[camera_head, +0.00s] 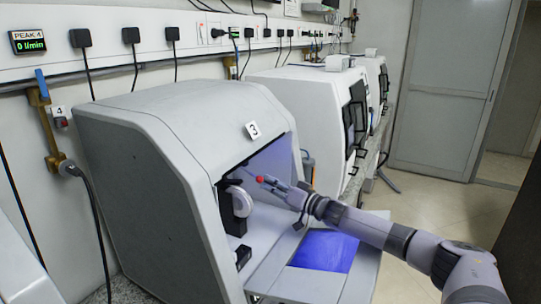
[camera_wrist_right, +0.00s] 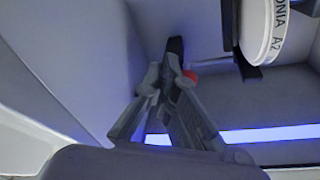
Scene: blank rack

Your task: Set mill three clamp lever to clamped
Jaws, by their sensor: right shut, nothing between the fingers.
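Mill three (camera_head: 165,150) is the pale grey machine in front, marked by a "3" label (camera_head: 253,129), with its front open. The clamp lever's red knob (camera_head: 260,179) shows inside the opening, right at the tip of my right gripper (camera_head: 270,183). In the right wrist view the red knob (camera_wrist_right: 190,75) is partly hidden behind my gripper's right finger (camera_wrist_right: 170,80). The gripper is shut with nothing between the fingers; whether it touches the lever I cannot tell. The lever's arm is mostly hidden. My left gripper is out of view.
A white disc (camera_wrist_right: 268,35) with "A2" printed on it sits in a dark holder close to the right of the gripper. The lowered door (camera_head: 325,250) lies below my right arm. More white mills (camera_head: 310,105) stand behind.

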